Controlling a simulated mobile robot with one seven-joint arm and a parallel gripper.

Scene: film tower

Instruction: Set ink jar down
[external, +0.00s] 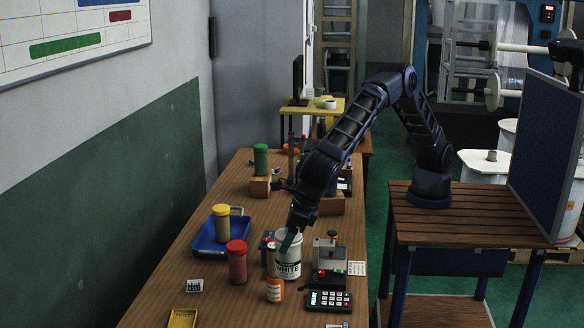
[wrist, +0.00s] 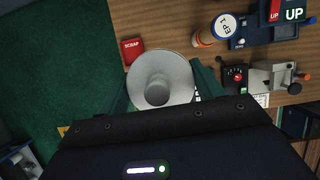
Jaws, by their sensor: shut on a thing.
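The white ink jar (external: 288,258), lettered "WHITE", is held by my gripper (external: 291,240) over the right part of the wooden bench. The teal fingers are shut on its upper part. In the wrist view the jar (wrist: 163,78) shows from above as a pale round top, with a green finger on each side of it. The jar looks upright. I cannot tell whether its base touches the bench top.
A red jar (external: 237,264) and a small orange jar (external: 275,291) stand close by. A blue tray (external: 205,248) with a yellow jar (external: 221,224) is to the left. A keypad device (external: 328,301) and a metal device (external: 329,254) stand on the right.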

